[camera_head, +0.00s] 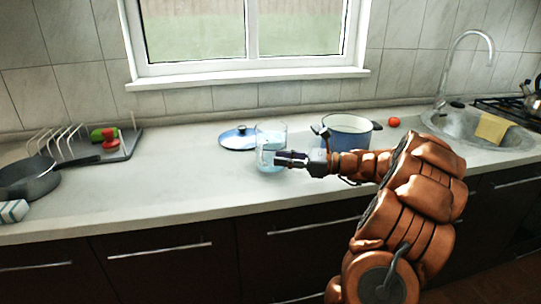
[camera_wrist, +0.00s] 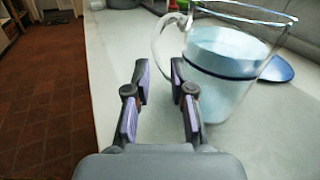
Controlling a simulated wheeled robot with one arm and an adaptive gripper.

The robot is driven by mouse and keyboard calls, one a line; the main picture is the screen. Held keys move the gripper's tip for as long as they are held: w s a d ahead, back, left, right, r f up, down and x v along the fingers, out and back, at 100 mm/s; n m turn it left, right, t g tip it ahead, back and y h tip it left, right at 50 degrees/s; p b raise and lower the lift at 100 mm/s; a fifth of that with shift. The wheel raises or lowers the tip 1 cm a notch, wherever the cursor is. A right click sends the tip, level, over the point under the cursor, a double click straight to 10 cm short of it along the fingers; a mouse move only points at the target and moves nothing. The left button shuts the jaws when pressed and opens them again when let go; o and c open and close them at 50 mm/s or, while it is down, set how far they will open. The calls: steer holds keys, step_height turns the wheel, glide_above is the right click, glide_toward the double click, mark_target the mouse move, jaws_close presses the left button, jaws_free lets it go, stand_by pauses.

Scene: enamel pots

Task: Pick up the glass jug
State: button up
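The clear glass jug (camera_head: 270,136) stands upright on the pale counter, with bluish contents and a dark band. In the wrist view the jug (camera_wrist: 228,75) is ahead and to the right of the fingers, and its handle (camera_wrist: 160,45) points left. My gripper (camera_head: 285,158) reaches in from the right in the head view and overlaps the jug's lower right side.
A blue lid (camera_head: 238,139) lies behind and left of the jug. A blue-and-white enamel pot (camera_head: 350,137) stands behind my arm, with a tomato (camera_head: 393,122) beside it. A dark pan (camera_head: 30,178) and a rack (camera_head: 120,150) are at left.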

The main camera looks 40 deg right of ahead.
mark_target(260, 162)
steer(key=shift+x, duration=3.4)
steer(key=shift+s+a, duration=0.15)
steer(key=shift+a, duration=0.05)
steer(key=shift+c, duration=0.2)
jaws_close()
